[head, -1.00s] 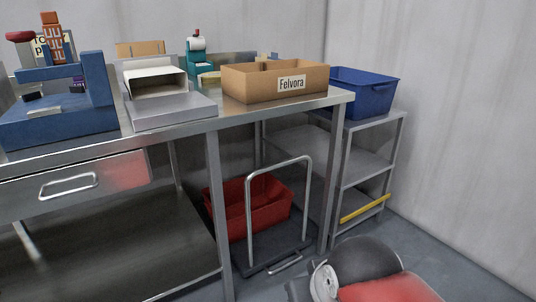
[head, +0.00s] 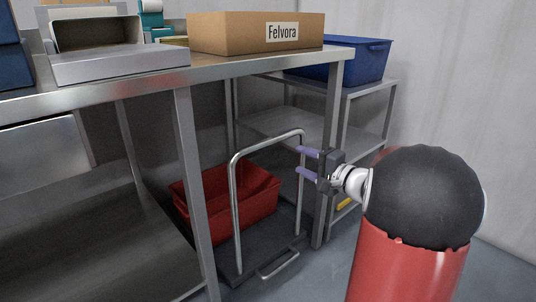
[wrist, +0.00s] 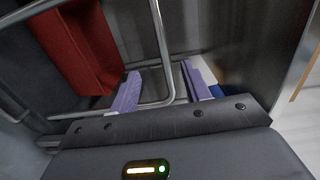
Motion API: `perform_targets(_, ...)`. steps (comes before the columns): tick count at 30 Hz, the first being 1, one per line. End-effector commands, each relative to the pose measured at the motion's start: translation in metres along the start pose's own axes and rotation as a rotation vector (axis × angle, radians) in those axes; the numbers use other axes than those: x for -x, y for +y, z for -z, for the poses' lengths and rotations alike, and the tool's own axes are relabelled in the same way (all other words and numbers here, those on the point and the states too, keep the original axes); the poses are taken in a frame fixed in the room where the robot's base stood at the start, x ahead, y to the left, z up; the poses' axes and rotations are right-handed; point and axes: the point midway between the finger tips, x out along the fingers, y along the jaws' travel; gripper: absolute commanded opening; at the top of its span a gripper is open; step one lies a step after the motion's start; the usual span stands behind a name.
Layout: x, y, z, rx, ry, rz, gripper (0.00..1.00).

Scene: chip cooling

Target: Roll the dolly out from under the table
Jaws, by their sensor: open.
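The dolly (head: 250,254) is a low dark platform on the floor under the metal table's right end. A tall silver U-shaped handle (head: 236,210) stands up from it, and it also shows in the wrist view (wrist: 163,50). A red bin (head: 261,197) sits on the platform behind the handle. My gripper (head: 301,162) is open, with its purple fingers at the upper right corner of the handle. In the wrist view, the handle's bar lies between the open fingers (wrist: 160,72), with no clear contact.
The table's front leg (head: 193,185) stands left of the dolly, and another leg (head: 329,160) stands just right. A metal shelf rack (head: 375,125) holds a blue bin (head: 358,60). A cardboard box (head: 230,35) sits on the tabletop. A small silver loop (head: 279,266) juts from the platform's front.

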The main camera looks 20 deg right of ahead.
Motion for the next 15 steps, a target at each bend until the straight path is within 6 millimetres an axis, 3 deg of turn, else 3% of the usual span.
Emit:
perform_targets(3, 0.002, 0.004, 0.018, -0.009, 0.042, 0.032, 0.47)
perform_targets(7, -0.011, 0.001, 0.021, -0.013, 0.048, 0.038, 0.47)
perform_targets(15, -0.073, -0.005, 0.022, -0.013, 0.044, 0.035, 0.47)
